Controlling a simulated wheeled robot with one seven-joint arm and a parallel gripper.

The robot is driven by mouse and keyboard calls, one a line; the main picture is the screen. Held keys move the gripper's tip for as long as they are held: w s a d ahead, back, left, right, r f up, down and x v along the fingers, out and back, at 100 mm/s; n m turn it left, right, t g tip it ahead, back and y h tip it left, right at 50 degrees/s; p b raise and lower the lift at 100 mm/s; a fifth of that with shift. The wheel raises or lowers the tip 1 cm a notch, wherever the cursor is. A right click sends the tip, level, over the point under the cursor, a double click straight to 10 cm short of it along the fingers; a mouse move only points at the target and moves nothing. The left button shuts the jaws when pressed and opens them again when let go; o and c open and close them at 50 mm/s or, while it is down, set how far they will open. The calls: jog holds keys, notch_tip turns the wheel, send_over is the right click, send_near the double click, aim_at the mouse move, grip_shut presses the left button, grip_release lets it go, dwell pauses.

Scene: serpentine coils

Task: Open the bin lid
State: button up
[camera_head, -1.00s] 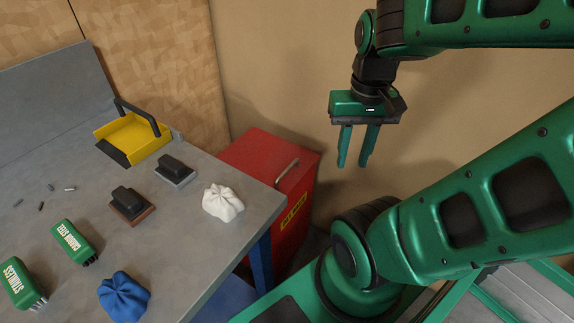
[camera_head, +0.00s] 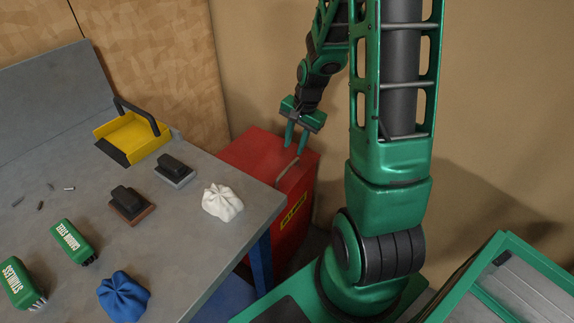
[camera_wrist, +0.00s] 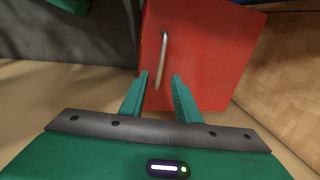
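The red bin (camera_head: 262,152) stands on the floor behind the right end of the workbench, with a yellow label (camera_head: 293,212) on its side. Its lid is closed, and a metal bar handle (camera_head: 287,170) runs along the top near the right edge. My gripper (camera_head: 295,148) is above the lid, close to the far end of the handle, with its fingers apart and nothing between them. In the wrist view the handle (camera_wrist: 161,62) lies ahead of the open fingers (camera_wrist: 160,85), nearer the left finger. Whether a fingertip touches the lid I cannot tell.
The grey workbench (camera_head: 180,225) holds a yellow dustpan (camera_head: 130,140), two black-handled blocks, a white cloth (camera_head: 222,201), a blue cloth (camera_head: 124,297) and two green brushes. Its corner is close to the bin. A tan wall stands behind the bin.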

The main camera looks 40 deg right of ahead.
aim_at(287, 168)
jog(key=f, duration=0.3)
jog(key=w+f, duration=0.1)
jog(key=f, duration=0.3)
jog(key=w+f, duration=0.1)
jog(key=f, duration=0.3)
jog(key=shift+w+a, duration=0.2)
jog(key=shift+a, duration=0.15)
grip_shut()
